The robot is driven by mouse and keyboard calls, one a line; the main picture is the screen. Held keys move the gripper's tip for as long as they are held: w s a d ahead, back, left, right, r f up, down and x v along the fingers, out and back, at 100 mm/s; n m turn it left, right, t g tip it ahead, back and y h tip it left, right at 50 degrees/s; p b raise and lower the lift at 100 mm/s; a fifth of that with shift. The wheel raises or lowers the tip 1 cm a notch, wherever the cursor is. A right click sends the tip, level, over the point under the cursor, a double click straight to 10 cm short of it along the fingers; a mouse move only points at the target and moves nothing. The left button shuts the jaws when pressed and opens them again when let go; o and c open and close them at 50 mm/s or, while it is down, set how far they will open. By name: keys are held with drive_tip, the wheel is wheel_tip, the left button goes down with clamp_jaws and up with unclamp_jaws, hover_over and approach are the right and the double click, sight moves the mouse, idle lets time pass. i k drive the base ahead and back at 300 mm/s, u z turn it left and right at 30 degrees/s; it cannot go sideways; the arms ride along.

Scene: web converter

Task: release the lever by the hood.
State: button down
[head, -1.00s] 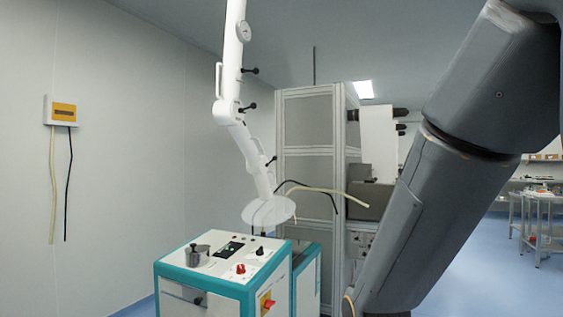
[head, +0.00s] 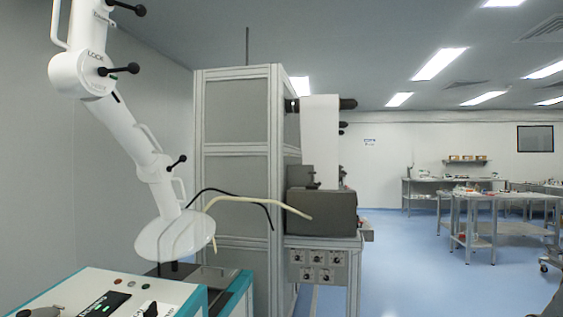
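A white jointed extraction arm (head: 130,130) comes down from the upper left. It ends in a pale, see-through round hood (head: 172,238) above the teal and white machine. The black-knobbed lever nearest the hood (head: 178,161) sticks out to the upper right at the lowest joint, beside a small white handle. A second black lever (head: 120,69) is on the joint marked LOCK, and a third black lever (head: 127,7) is at the top edge. My gripper is not in view, and nothing is seen touching the levers.
The teal and white machine (head: 150,283) fills the lower left. A grey panelled cabinet (head: 235,155) and a grey machine unit (head: 325,210) stand behind the hood. Black and cream hoses cross beside it. Blue floor (head: 410,270) is open at right, before metal tables (head: 490,197).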

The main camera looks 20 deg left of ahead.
sight(182, 157)
drive_tip(key=z, duration=0.2)
drive_tip(key=i, duration=1.55)
drive_tip(key=u, duration=0.95)
drive_tip(key=i, duration=1.1)
drive_tip(key=u, duration=0.85)
